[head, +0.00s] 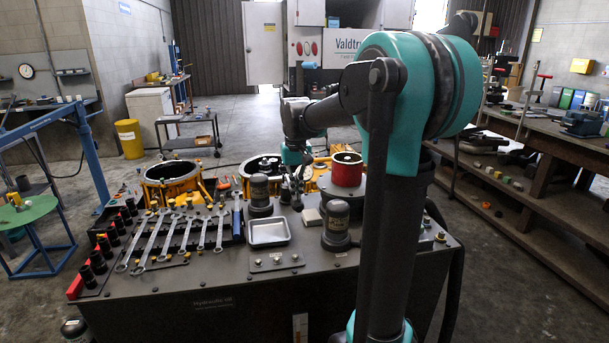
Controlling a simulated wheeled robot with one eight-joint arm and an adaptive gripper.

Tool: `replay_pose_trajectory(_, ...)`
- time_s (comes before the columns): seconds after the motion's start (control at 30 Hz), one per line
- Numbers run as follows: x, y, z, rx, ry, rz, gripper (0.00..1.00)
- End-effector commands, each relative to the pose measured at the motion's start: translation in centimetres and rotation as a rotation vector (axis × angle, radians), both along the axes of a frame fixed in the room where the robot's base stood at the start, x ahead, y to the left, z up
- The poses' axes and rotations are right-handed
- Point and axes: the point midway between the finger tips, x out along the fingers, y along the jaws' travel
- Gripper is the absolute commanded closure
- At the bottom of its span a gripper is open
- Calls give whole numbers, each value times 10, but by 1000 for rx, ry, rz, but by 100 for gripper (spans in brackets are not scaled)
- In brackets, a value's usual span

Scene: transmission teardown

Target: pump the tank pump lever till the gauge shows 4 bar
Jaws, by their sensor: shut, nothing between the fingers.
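My gripper (297,188) points down over the dark tank top (215,284), between two dark domed canisters. Its fingers look shut with nothing visible between them, though they are small and dark here. The tank front carries a "Hydraulic oil" label (213,304) and a pale sight strip (300,326). I cannot make out the pump lever or the gauge for certain; my arm covers part of the tank's right side. Whether the fingers touch anything is unclear.
Several wrenches (181,240) lie left. Yellow housings stand behind. A workbench (550,141) lines the right; floor beyond the tank is partly open.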

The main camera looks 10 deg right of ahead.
Motion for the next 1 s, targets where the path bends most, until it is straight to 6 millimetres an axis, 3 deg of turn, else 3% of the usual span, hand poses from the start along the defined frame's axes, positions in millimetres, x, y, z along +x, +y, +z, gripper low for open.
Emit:
replay_pose_trajectory(0.5,0,0,52,0,1,0,100)
replay_pose_trajectory(1.0,0,0,55,0,0,0,100)
